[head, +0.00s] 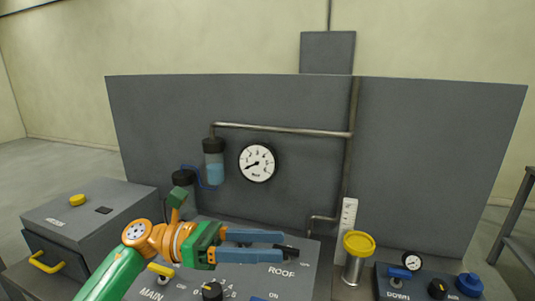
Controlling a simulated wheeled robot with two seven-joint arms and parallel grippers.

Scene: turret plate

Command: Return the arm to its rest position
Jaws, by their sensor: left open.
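My left arm comes in from the lower left, with a green link and orange joints. Its gripper (284,246) has two blue fingers that point right and stand apart, with nothing seen between them. The gripper is in front of and partly over the grey control panel (304,288), beside its ROOF label. The arm and gripper hide part of this panel. My right gripper is not in view.
A grey box (85,215) with a yellow handle stands at left. A tall grey plate (430,160) carries a gauge (257,163) and pipes. A yellow-topped cylinder (357,255) and a panel with a blue knob (470,285) are at right.

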